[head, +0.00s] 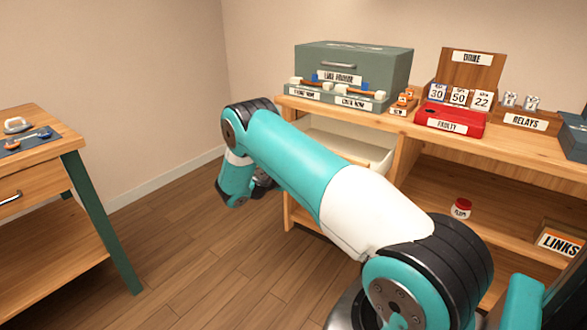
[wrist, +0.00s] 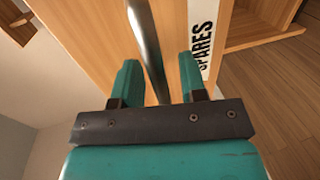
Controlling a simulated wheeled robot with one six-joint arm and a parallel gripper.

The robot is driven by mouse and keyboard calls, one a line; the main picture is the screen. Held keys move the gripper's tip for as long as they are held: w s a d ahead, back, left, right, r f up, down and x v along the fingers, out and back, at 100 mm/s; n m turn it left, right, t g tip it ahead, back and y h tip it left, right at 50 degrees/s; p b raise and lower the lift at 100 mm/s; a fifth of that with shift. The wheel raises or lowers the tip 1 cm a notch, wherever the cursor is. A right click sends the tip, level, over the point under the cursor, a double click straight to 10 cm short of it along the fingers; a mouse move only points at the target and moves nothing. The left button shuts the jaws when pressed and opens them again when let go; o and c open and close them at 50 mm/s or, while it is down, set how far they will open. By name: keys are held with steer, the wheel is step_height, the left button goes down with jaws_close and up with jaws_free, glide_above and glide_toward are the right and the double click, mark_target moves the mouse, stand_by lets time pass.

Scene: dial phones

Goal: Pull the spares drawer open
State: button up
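The spares drawer (wrist: 103,45) has a wooden front with a white SPARES label (wrist: 203,35) and a metal bar handle (wrist: 147,40), all close up in the wrist view. My gripper (wrist: 158,80) is open, with the handle running between its two teal fingers and a visible gap on each side. In the head view, a drawer's cream inside (head: 348,143) shows below the bench top, so it stands at least partly out. My arm covers most of its front and handle there, and my gripper is mostly hidden behind the arm.
The bench top (head: 300,104) carries a green box (head: 388,62), a red FAULTY tray (head: 450,119) and a RELAYS holder (head: 525,121). A red-lidded jar (head: 461,208) stands on the shelf below. A side table (head: 52,150) is at left, with clear floor (head: 165,230) between.

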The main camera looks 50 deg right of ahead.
steer(key=shift+w+a, duration=0.1)
steer(key=shift+a+r, duration=0.1)
steer(key=shift+a, duration=0.1)
steer(key=v, duration=1.7)
steer(key=shift+p, duration=0.45)
